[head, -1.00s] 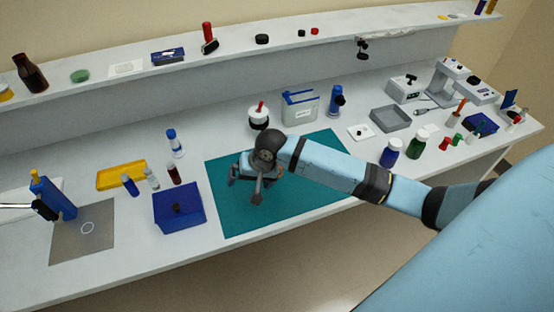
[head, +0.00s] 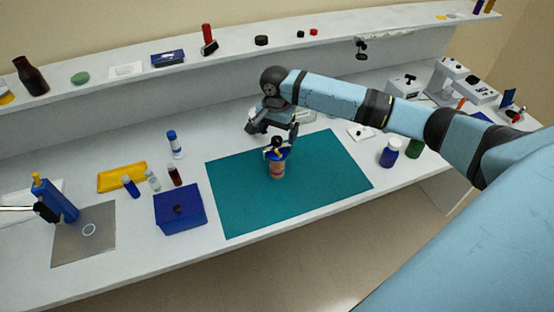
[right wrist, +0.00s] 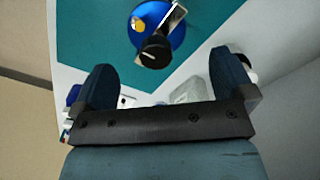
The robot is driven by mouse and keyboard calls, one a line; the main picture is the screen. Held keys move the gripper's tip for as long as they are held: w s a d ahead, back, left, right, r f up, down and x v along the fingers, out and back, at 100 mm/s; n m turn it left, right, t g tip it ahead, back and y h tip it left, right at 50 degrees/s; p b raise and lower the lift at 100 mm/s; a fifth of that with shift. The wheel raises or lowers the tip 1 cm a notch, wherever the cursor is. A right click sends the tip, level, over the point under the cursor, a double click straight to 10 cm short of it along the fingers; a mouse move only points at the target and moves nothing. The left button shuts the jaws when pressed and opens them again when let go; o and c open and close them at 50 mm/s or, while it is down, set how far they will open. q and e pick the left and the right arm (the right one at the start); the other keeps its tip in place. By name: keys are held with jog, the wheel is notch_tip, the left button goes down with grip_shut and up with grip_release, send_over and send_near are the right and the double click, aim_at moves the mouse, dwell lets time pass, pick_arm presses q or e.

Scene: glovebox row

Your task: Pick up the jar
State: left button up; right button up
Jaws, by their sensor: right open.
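My left gripper is not in view.
The teal mat (head: 231,200) is otherwise clear. A blue box (head: 180,212) stands left of it, near small bottles and a yellow tray (head: 122,177). A blue white-capped jar (head: 389,154) stands right of the mat. A shelf (head: 220,56) runs along the back.

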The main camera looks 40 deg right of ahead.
aim_at(277, 145)
jog(key=shift+s+f+p, duration=0.2)
jog(key=shift+f+p, duration=0.4)
jog(key=shift+f, duration=2.5)
jog(key=shift+d, duration=0.1)
jog(key=c, duration=1.4)
jog(key=shift+r, duration=0.15)
